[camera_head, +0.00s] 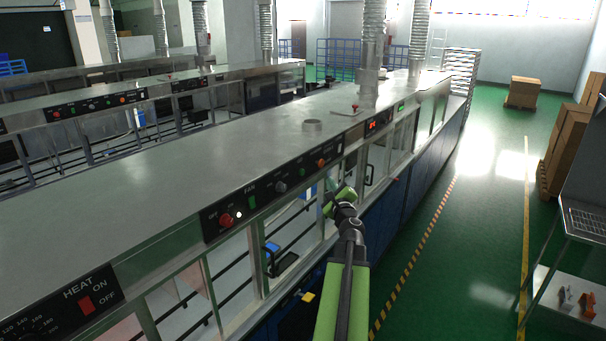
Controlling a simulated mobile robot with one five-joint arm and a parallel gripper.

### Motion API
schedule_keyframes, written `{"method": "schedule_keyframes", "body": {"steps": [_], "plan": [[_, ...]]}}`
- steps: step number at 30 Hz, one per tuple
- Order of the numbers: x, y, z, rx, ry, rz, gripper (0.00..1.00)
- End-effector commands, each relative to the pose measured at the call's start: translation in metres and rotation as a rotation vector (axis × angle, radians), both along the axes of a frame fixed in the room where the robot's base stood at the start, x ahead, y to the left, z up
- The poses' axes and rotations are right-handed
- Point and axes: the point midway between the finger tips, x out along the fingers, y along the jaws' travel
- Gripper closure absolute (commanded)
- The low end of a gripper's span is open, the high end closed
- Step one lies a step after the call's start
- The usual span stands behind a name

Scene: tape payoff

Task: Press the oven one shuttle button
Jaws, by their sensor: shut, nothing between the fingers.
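A long steel oven line (170,150) runs from the lower left to the back, with dark control panels along its upper front edge.
A heat panel (70,305) with a red switch is at the lower left. A metal rack (580,215) stands at right, with boxes (567,145) behind. The green aisle floor (480,210) is clear.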

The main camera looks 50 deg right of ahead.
Motion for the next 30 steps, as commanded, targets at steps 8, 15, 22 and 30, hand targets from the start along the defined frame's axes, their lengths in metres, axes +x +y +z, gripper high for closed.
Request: {"method": "schedule_keyframes", "body": {"steps": [8, 15, 22, 30], "plan": [[0.027, -0.006, 0.000, -0.001, 0.000, -0.006, 1.00], [0.059, -0.008, 0.000, -0.001, 0.001, -0.009, 1.00], [0.076, -0.007, 0.000, -0.001, 0.001, -0.011, 1.00], [0.078, -0.007, 0.000, 0.000, 0.001, -0.011, 1.00]]}}
